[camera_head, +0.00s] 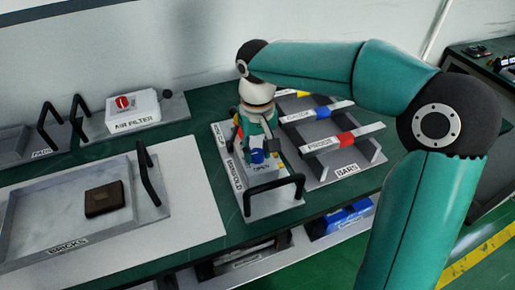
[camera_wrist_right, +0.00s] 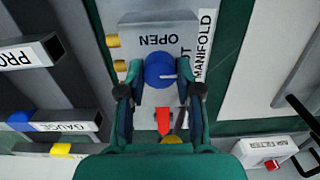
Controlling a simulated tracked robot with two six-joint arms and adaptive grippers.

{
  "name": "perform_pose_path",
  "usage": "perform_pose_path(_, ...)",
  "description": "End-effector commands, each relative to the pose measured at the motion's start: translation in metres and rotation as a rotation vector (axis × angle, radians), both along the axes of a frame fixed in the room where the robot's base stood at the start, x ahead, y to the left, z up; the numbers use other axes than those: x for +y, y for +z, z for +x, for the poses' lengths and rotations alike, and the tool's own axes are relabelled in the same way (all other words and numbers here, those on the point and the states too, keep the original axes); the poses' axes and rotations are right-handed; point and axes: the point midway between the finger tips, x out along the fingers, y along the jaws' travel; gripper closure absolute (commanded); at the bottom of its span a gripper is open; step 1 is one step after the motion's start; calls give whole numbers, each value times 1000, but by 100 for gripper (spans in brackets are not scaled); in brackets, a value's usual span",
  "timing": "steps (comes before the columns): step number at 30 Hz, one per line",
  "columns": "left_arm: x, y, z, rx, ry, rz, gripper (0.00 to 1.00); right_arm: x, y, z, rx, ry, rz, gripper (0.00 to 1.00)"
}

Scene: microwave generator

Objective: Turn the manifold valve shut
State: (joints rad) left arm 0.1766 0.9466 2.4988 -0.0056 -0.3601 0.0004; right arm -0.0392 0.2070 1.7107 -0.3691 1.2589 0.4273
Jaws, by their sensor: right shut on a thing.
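The manifold (camera_head: 234,200) is a grey block on a tray with a black handle, labelled MANIFOLD. Its blue round valve knob (camera_head: 257,156) sits beside the word OPEN. In the right wrist view, the blue knob (camera_wrist_right: 160,71) has a white mark pointing right, towards partly hidden lettering ending in "UT". OPEN reads upside down above the knob. My right gripper (camera_wrist_right: 160,75) is shut on the knob, a finger on each side. In the head view, my right gripper (camera_head: 258,145) comes down from above and hides part of the manifold. My left gripper is not in view.
Right of the manifold is the BARS rack (camera_head: 345,171) with labelled bars. Left is the BRICKS tray (camera_head: 30,211) holding a dark brick (camera_head: 104,199). A white air filter box (camera_head: 132,112) stands behind it. A red part (camera_wrist_right: 163,121) lies below the knob in the wrist view.

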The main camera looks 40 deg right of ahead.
Motion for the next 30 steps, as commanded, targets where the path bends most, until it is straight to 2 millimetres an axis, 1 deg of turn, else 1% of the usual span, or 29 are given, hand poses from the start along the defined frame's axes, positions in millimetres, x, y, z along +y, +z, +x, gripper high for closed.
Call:
perform_pose_path(12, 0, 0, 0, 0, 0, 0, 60, 1, -1, 0, 1, -12, 2, 100)
perform_pose_path(13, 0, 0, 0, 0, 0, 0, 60, 1, -1, 0, 1, -12, 2, 64)
perform_pose_path(17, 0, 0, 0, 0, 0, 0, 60, 1, -1, 0, 2, -11, 1, 43)
perform_pose_path(18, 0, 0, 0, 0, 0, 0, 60, 1, -1, 0, 2, -11, 1, 40)
perform_pose_path(26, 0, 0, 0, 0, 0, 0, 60, 0, 0, 0, 1, -10, 1, 40)
perform_pose_path(30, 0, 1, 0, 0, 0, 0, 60, 0, 6, 0, -1, -10, 1, 40)
